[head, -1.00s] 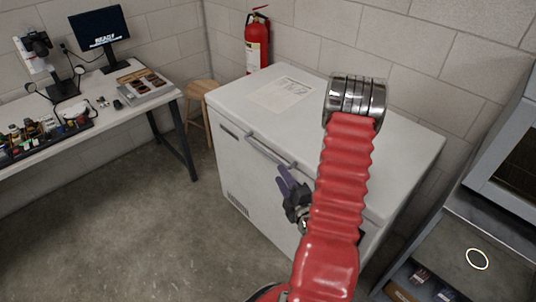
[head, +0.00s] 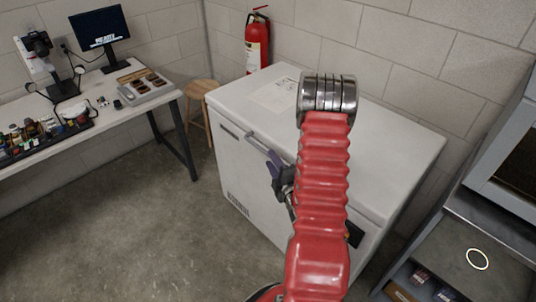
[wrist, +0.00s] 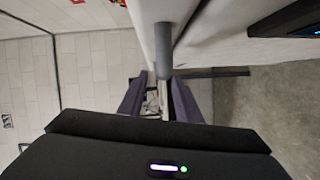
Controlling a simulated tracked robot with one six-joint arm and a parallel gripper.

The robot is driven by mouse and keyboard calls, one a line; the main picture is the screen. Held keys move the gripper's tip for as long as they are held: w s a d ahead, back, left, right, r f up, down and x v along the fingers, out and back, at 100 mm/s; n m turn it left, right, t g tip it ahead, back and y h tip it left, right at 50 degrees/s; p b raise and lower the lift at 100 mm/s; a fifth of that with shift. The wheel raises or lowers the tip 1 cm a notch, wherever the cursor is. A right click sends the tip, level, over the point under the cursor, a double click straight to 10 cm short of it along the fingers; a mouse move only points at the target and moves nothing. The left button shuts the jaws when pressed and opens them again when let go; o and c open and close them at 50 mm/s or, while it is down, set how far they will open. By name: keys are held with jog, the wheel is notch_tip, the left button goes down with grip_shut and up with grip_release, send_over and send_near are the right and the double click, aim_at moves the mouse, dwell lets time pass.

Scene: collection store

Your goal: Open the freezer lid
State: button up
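The white chest freezer (head: 232,170) stands against the back wall with its lid (head: 385,135) shut. Its grey bar handle (head: 257,143) runs along the upper front edge. My gripper (head: 273,160), with purple fingers, is at the right part of the handle in the head view; my red arm hides some of the freezer front. In the wrist view, my gripper (wrist: 160,85) is open, with a finger on each side of a gap. The handle (wrist: 164,50) lines up with that gap, its near end close to the fingertips. I cannot tell whether they touch it.
A paper sheet (head: 276,96) lies on the lid. A red fire extinguisher (head: 257,42) hangs behind the freezer, and a wooden stool (head: 198,92) stands to its left. A workbench (head: 108,112) is at the left, a grey cabinet (head: 470,245) at the right. The left floor is clear.

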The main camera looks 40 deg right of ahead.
jog(key=x, duration=0.5)
jog(key=shift+s, duration=0.1)
jog(key=shift+c, duration=0.5)
grip_shut()
jog(key=shift+f, duration=0.1)
